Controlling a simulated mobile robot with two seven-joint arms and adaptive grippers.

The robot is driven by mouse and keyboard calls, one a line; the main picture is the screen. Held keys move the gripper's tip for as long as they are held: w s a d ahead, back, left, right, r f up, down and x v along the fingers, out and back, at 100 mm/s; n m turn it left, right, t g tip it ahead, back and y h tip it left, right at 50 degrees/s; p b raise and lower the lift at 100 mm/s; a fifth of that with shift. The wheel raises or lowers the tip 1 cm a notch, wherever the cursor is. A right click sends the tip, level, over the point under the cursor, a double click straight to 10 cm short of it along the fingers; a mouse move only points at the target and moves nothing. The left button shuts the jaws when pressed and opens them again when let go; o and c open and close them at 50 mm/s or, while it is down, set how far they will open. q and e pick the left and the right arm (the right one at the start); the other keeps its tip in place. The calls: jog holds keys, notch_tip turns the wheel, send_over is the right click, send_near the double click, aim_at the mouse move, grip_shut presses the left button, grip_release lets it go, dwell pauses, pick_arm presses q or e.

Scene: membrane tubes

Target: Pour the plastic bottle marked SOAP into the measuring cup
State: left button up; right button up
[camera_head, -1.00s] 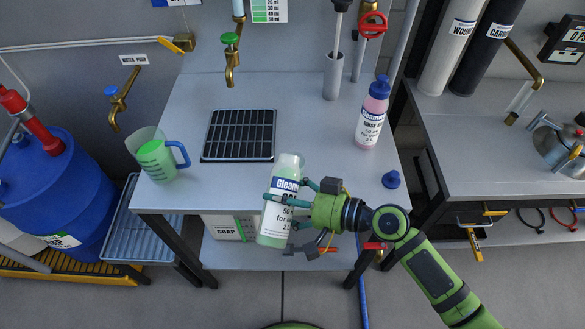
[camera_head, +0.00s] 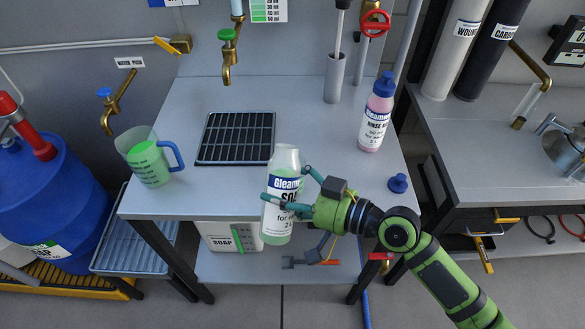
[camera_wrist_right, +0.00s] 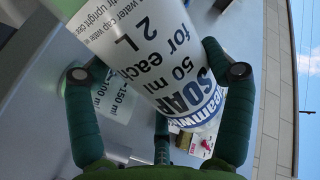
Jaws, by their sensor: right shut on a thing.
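The clear plastic bottle marked SOAP (camera_head: 281,196) holds pale green liquid and stands nearly upright, with no cap on its mouth. My right gripper (camera_head: 290,200) is shut around its middle and holds it at the front edge of the table. In the right wrist view the bottle (camera_wrist_right: 165,50) fills the space between the fingers, with its label upside down. The measuring cup (camera_head: 149,158) is clear with a blue handle, stands on the table at the left, and has green in it. The bottle is apart from the cup, to its right. My left gripper is not in view.
A black drain grate (camera_head: 236,138) lies behind the bottle. A pink rinse bottle (camera_head: 377,114) with a blue cap stands at the right, with a loose blue cap (camera_head: 398,183) in front. A green-handled tap (camera_head: 228,54) hangs above the table (camera_head: 310,130). The surface between cup and bottle is clear.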

aim_at(283, 181)
pick_arm(q)
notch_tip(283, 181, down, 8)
jog(key=b, duration=0.7)
pick_arm(e)
jog(key=n, duration=0.2)
jog(key=n+t, duration=0.1)
jog(key=n, duration=0.1)
jog(key=s+n+y, duration=0.1)
jog(key=n, duration=0.1)
jog(key=shift+a+r+t, duration=0.15)
jog(key=shift+r+t, duration=0.15)
jog(key=shift+r, duration=0.05)
jog(key=shift+r+p, duration=0.45)
notch_tip(283, 181, up, 4)
jog(key=p, duration=0.4)
jog(key=shift+r, duration=0.25)
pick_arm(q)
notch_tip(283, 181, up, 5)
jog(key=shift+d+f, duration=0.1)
pick_arm(e)
jog(key=shift+s, duration=0.1)
